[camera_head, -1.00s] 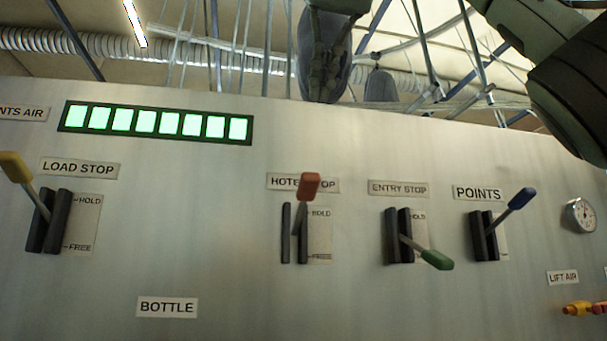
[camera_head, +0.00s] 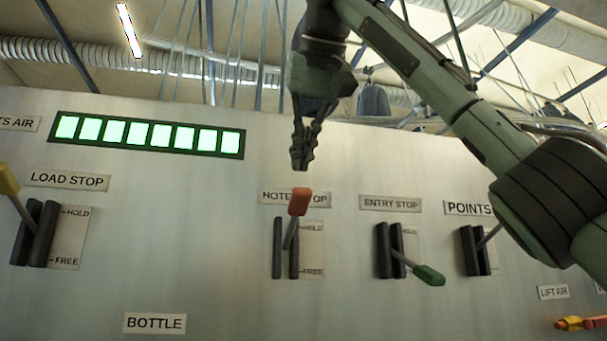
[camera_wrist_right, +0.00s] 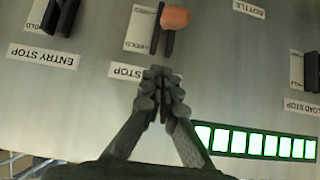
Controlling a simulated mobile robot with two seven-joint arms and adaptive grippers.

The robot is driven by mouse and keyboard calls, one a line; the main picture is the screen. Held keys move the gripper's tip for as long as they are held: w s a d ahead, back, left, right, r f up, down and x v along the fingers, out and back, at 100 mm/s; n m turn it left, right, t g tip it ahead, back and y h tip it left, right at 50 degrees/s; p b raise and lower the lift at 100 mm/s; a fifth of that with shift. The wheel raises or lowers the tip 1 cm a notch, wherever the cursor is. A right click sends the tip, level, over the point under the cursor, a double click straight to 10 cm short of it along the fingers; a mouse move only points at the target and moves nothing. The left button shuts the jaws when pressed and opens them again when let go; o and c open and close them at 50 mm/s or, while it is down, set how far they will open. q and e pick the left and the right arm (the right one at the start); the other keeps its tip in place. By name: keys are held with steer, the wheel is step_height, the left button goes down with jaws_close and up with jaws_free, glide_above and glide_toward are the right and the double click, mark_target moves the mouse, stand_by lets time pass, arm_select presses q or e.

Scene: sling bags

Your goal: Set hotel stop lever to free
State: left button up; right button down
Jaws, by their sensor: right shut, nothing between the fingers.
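The hotel stop lever has an orange-red handle (camera_head: 300,201) and stands up at the HOLD end of its black slot (camera_head: 278,248), partly covering its label. The handle also shows in the right wrist view (camera_wrist_right: 175,18). My right gripper (camera_head: 300,165) is shut and empty, pointing down just above the handle and apart from it in the head view. In the right wrist view its closed fingertips (camera_wrist_right: 160,75) lie beside the HOTEL STOP label, short of the handle. My left gripper is not in view.
The load stop lever (camera_head: 12,190) with a yellow handle is at left. The entry stop lever (camera_head: 428,275), green, points down at right. The points lever's handle is hidden behind my right arm. A lit green display (camera_head: 147,135) is at upper left.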

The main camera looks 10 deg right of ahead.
mark_target(303, 189)
steer(key=shift+s+f, duration=0.3)
steer(key=shift+f, duration=0.65)
steer(key=shift+s+f, duration=0.25)
steer(key=shift+f, duration=0.7)
steer(key=shift+s+f, duration=0.1)
steer(key=shift+f, duration=0.05)
